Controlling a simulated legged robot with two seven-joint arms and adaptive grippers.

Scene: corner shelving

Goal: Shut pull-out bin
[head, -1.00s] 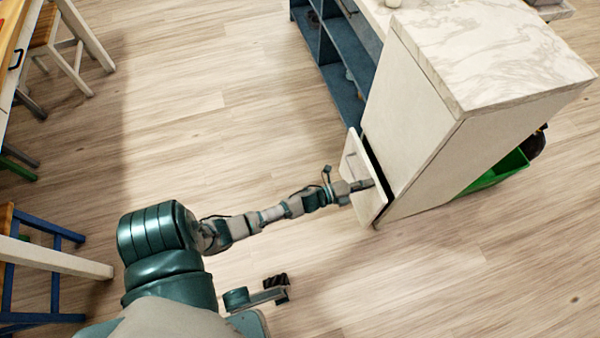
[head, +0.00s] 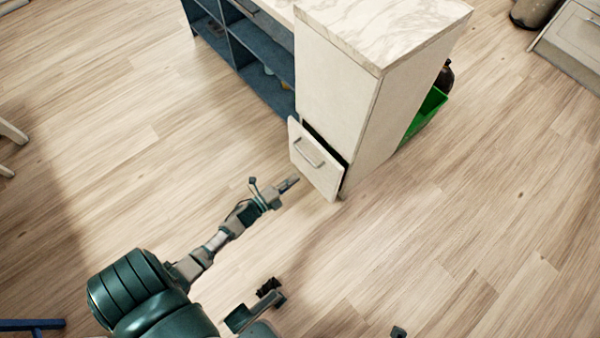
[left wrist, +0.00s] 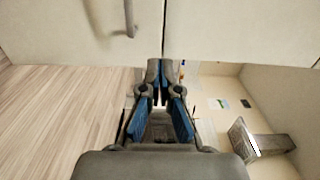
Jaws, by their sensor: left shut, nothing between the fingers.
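The pull-out bin has a cream front panel (head: 322,174) with a bar handle (head: 307,152), low on the end of the cabinet (head: 335,90). It stands partly out, with a dark gap behind its top and side edge. My left gripper (head: 291,184) is shut and empty, in front of the panel and apart from it in the head view. In the left wrist view my left gripper (left wrist: 156,78) points at cream panels, with a handle (left wrist: 129,18) at upper left. Whether it touches a panel there I cannot tell.
The cabinet has a marble top (head: 385,30) and blue open shelves (head: 262,60) beside it. A green bin (head: 425,115) stands behind it. Wood floor in front and to the right is clear. Another cabinet (head: 575,45) is at far right.

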